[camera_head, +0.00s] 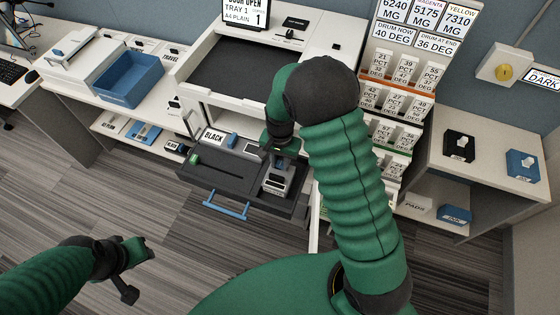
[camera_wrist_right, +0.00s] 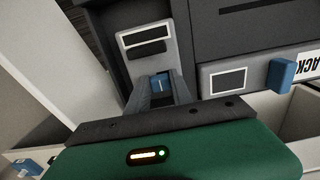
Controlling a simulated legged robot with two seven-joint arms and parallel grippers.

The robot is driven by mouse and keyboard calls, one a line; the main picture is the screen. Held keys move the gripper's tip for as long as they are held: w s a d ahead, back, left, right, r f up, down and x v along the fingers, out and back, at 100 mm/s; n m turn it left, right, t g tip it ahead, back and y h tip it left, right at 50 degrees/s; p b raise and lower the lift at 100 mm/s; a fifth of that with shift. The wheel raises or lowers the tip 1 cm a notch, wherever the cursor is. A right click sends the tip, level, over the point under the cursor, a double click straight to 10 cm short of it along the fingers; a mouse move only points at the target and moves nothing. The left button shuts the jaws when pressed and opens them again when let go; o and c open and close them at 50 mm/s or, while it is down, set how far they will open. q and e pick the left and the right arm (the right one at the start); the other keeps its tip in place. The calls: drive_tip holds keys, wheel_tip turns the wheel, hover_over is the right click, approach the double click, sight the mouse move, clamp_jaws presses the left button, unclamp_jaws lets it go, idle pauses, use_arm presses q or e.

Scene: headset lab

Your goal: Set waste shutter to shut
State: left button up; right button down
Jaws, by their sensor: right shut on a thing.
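A light grey panel with a dark slot sits at the right end of the pulled-out dark drawer (camera_head: 215,185). This panel (camera_head: 277,181) also shows in the right wrist view (camera_wrist_right: 146,42). A small blue tab (camera_wrist_right: 160,84) on it lies between my right gripper's fingers (camera_wrist_right: 160,92), which are shut on it. I take this tab to be the waste shutter's; no waste label is readable. In the head view my right gripper (camera_head: 281,152) reaches down over the panel, hiding the tab. My left gripper (camera_head: 135,268) hangs over the floor, away from the drawer; its finger gap is unclear.
The drawer has a blue handle (camera_head: 227,207) at its front. A card reading BLACK (camera_head: 213,135) stands behind it, below the big printer (camera_head: 188,72). A blue bin (camera_head: 130,80) is at left. A rack of labelled cartridges (camera_head: 400,95) stands right of my right arm.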

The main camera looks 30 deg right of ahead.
drive_tip(key=shift+w+a+r, duration=0.1)
drive_tip(key=shift+w+a, duration=0.3)
drive_tip(key=shift+w, duration=0.1)
drive_tip(key=c, duration=1.4)
unclamp_jaws()
drive_tip(key=shift+c, duration=0.2)
drive_tip(key=shift+o, duration=1.6)
drive_tip(key=shift+w+a, duration=0.1)
drive_tip(key=shift+w, duration=0.05)
wheel_tip(320, 180, up, 17)
drive_tip(key=b, duration=0.1)
drive_tip(key=shift+f, duration=0.2)
